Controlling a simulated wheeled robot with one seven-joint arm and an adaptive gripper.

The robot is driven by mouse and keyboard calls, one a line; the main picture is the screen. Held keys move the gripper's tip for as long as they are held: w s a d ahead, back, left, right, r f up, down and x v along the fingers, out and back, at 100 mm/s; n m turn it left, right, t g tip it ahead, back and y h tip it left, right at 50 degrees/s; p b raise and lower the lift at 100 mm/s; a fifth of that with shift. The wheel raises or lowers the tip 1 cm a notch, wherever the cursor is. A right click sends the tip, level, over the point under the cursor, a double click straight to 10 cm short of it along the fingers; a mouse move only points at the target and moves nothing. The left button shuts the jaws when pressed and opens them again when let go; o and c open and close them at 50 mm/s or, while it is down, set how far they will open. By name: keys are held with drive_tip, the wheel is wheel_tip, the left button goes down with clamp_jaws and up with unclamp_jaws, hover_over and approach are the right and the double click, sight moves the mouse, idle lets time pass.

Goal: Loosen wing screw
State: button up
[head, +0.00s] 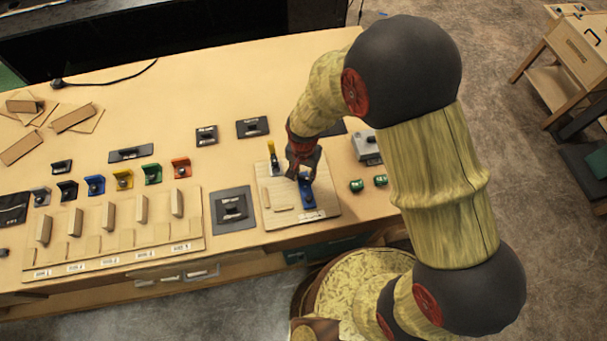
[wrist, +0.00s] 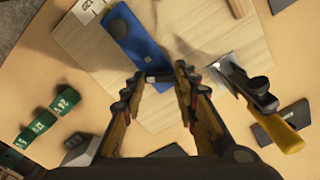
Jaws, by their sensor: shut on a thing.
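A blue bracket (head: 307,194) stands on the right part of a light wooden board (head: 277,218); it also shows in the wrist view (wrist: 137,40). A dark wing screw (wrist: 159,76) is at the bracket's end, between my fingertips. My gripper (wrist: 160,74) is shut on this wing screw. In the head view my gripper (head: 302,170) points down at the bracket's far end, and hides the screw there. I cannot tell how far the screw is turned.
A yellow-handled tool (wrist: 275,125) stands close to my gripper, at the board's far side. Green blocks (head: 357,185) and a grey box (head: 366,147) lie to the right.

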drive_tip(key=n+b, duration=0.1)
drive_tip(key=n, duration=0.5)
drive_tip(key=shift+s+f, duration=0.1)
drive_tip(key=shift+f, duration=0.05)
drive_tip(key=n+b, duration=0.1)
drive_tip(key=n, duration=0.5)
drive_tip(key=shift+d+n, duration=0.1)
drive_tip(key=shift+n, duration=0.2)
drive_tip(key=n, duration=0.6)
drive_tip(key=shift+n+b, duration=0.3)
drive_tip(key=shift+b, duration=0.1)
drive_tip(key=n, duration=0.5)
drive_tip(key=shift+s, duration=0.1)
drive_tip(key=shift+n, duration=0.4)
drive_tip(key=o, duration=1.2)
drive_tip(key=shift+c, duration=0.2)
drive_tip(key=shift+w, duration=0.2)
